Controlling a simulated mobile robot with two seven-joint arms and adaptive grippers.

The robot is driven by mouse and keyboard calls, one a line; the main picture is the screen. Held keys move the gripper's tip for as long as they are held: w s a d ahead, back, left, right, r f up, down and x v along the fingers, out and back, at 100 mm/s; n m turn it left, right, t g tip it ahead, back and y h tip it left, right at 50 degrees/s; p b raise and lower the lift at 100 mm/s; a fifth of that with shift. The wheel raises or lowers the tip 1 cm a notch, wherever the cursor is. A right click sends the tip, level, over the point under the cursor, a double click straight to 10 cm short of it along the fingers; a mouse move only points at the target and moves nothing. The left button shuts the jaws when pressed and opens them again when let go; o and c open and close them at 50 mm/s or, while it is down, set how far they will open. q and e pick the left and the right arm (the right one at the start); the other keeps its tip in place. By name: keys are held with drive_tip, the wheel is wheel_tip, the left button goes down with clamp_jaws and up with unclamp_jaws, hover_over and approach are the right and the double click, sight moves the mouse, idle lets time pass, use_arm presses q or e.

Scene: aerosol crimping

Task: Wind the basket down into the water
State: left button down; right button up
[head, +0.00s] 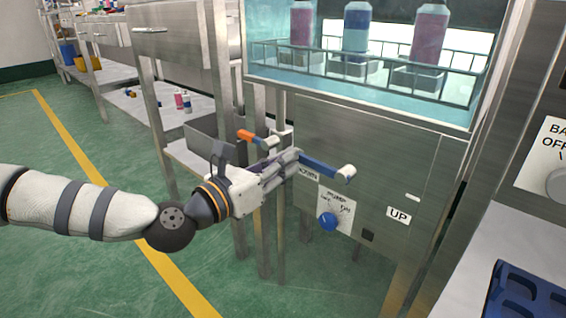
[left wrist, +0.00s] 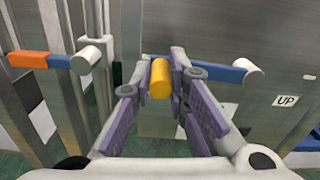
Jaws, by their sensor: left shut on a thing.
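The wire basket (head: 478,85) hangs in the glass-fronted tank (head: 360,104) and carries bottles, two pink (head: 428,42) and one blue (head: 355,32), upright in pale holders. Bluish water shows low in the tank; I cannot tell whether the basket touches it. A blue crank arm (head: 322,167) with a white hub (head: 346,173) sits on the steel front panel below. My left gripper (head: 291,160) is shut on the crank's yellow grip (left wrist: 160,78), which shows between the fingers in the left wrist view. My right gripper is out of view.
An orange-tipped blue lever (head: 246,136) with a white hub is left of the crank. A blue dial (head: 327,221) and an UP label (head: 399,215) are on the panel. Steel posts stand close by. A blue tray (head: 527,300) lies at lower right.

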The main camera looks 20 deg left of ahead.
use_arm(q)
drive_tip(key=shift+s+d+f, duration=0.1)
drive_tip(key=shift+d+f, duration=0.05)
drive_tip(key=shift+f, duration=0.3)
drive_tip(key=c, duration=1.6)
unclamp_jaws()
drive_tip(key=shift+o, duration=0.2)
drive_tip(key=shift+r, duration=0.1)
drive_tip(key=v, duration=1.2)
drive_tip(key=shift+r, duration=0.1)
